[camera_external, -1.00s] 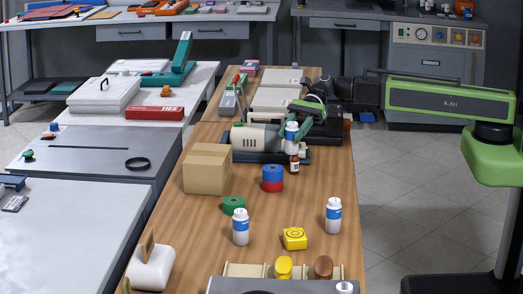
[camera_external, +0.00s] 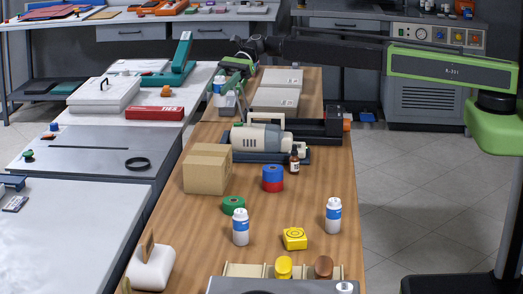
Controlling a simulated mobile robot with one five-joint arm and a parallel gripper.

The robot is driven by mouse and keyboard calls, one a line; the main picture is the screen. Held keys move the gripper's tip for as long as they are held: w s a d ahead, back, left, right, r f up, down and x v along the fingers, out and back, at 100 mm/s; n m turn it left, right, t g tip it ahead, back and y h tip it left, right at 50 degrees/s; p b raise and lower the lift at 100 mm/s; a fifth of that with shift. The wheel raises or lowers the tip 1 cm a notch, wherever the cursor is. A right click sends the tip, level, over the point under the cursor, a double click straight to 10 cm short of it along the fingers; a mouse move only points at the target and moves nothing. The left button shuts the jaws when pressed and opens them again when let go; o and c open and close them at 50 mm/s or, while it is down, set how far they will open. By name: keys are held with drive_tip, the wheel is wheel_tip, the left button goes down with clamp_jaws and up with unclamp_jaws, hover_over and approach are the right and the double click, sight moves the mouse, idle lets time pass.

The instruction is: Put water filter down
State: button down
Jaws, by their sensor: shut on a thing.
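The water filter seems to be the small white and blue cylinder (camera_external: 218,87) at the far left edge of the wooden table (camera_external: 314,180). My gripper (camera_external: 221,80) is shut on it, with my arm stretched across the back of the table from the right. The fingers and a green part of the gripper hide some of the cylinder. Whether its bottom touches anything is too small to tell.
Grey boxes (camera_external: 276,98) lie right of the gripper. A white machine (camera_external: 257,138), a brown bottle (camera_external: 294,158) and a cardboard box (camera_external: 207,169) stand nearer. Two white-and-blue bottles stand in front, one at left (camera_external: 241,227), one at right (camera_external: 333,215).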

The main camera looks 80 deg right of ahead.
drive_tip(key=w+a+f+b, duration=0.1)
drive_tip(key=a+f+b, duration=0.2)
drive_tip(key=f, duration=0.1)
drive_tip(key=w+a+f+b, duration=0.2)
drive_tip(key=a+f+b, duration=0.1)
drive_tip(key=a+b, duration=0.1)
drive_tip(key=w+a+f+b, duration=0.2)
drive_tip(key=a+f+b, duration=0.1)
drive_tip(key=f+b, duration=0.1)
drive_tip(key=shift+w+a+f, duration=0.2)
drive_tip(key=shift+a+f, duration=0.05)
drive_tip(key=shift+f, duration=0.1)
drive_tip(key=shift+r, duration=0.3)
drive_tip(key=shift+f, duration=0.2)
drive_tip(key=c, duration=0.9)
unclamp_jaws()
drive_tip(key=shift+r, duration=0.1)
